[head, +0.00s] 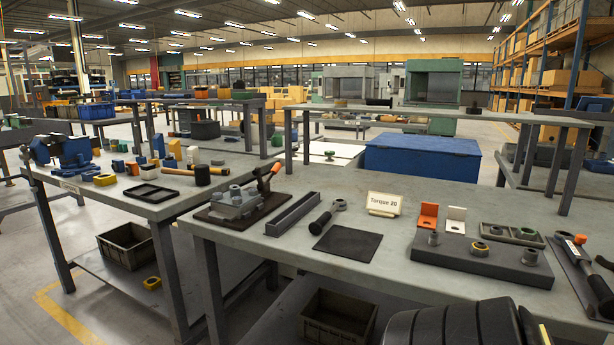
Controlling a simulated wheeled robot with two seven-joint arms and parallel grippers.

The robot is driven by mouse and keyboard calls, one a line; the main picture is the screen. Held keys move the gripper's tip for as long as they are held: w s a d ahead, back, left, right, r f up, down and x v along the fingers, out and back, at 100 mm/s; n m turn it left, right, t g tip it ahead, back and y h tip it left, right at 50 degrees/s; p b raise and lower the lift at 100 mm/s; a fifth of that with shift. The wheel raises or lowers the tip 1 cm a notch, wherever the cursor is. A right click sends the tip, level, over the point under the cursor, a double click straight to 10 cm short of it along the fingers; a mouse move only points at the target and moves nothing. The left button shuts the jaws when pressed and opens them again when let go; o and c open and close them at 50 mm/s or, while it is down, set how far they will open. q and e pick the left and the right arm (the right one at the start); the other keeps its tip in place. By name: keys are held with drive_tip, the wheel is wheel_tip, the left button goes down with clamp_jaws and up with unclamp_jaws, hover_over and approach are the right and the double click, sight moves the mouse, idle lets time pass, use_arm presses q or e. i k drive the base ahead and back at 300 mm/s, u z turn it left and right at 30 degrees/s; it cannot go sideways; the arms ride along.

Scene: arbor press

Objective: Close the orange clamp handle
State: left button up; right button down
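A clamp with an orange-tipped handle (267,180) stands on a dark base plate (220,217) at the left end of the near table. The handle is raised and tilts up to the right, with its orange grip at the top. Grey metal blocks (236,201) sit beside it on the same plate. A second device with a small orange part (580,239) lies at the right edge of the table. It is partly cut off, and I cannot tell its state. Neither of my grippers shows.
A hammer (201,175) lies on the left table. A dark ribbed object fills the bottom right.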

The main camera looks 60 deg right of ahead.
sight(274, 171)
drive_tip(key=z, duration=1.35)
